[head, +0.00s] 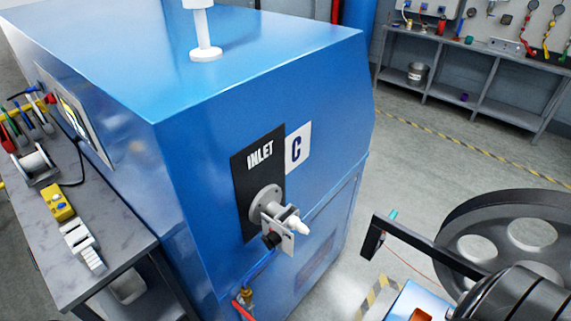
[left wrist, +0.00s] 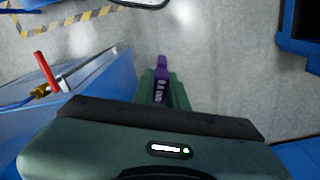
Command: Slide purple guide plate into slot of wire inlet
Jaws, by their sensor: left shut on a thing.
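The wire inlet (head: 268,204) sticks out from the front face of the blue machine, under the INLET label, in the head view. It has a grey round flange, a pale nozzle, a pale plate and a black knob. The slot itself is too small to make out. The purple guide plate (left wrist: 161,80) shows in the left wrist view, with pale lettering on it. My left gripper (left wrist: 162,92) is shut on it with green fingers, and the plate sticks out past the fingertips. The inlet cannot be made out in the left wrist view. My right gripper is in neither view.
The blue machine (head: 240,90) fills the head view's middle. A large dark wheel (head: 500,205) with a bracket is lower right. A red-handled valve (left wrist: 47,72) shows left in the wrist view.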

